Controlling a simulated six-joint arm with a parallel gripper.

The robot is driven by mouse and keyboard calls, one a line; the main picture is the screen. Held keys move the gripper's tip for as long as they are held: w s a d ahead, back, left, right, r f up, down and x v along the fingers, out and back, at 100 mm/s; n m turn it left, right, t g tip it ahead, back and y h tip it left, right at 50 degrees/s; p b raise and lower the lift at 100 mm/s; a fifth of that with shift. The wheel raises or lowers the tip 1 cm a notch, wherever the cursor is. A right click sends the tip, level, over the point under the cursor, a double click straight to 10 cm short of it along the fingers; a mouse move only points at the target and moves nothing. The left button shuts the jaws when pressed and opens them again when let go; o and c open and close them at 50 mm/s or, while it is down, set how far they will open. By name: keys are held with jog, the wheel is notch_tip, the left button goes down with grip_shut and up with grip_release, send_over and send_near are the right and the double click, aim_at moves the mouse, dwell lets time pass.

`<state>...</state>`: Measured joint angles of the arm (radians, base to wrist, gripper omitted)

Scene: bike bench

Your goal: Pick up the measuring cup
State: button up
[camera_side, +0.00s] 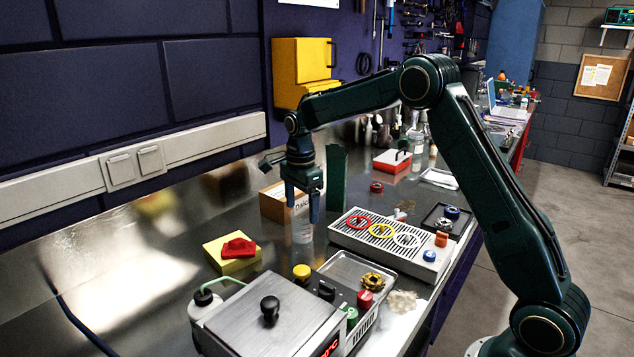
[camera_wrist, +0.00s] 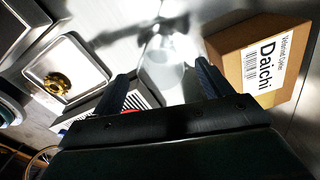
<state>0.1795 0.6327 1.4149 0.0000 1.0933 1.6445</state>
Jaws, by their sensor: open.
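The measuring cup (camera_side: 302,232) looks clear and stands upright on the steel bench in the side view, in front of a cardboard box. My gripper (camera_side: 302,205) points down over it with its fingers apart, and the fingertips overlap the cup's upper part in that view. In the wrist view the clear cup (camera_wrist: 166,72) shows between the two fingers of my gripper (camera_wrist: 161,78), its lower part hidden by the gripper body. I cannot tell whether a finger touches it.
The cardboard box (camera_side: 273,204) with a white label is close beside the cup. A slotted tray with coloured rings (camera_side: 342,237) lies to the right. A yellow block with a red piece (camera_side: 226,263) lies to the left. A metal-lidded machine (camera_side: 255,318) stands nearer the camera.

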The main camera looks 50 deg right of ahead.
aim_at(302, 221)
jog(key=shift+f, duration=2.6)
jog(key=c, duration=1)
jog(key=shift+r, duration=0.15)
jog(key=shift+c, duration=0.2)
notch_tip(302, 221, up, 20)
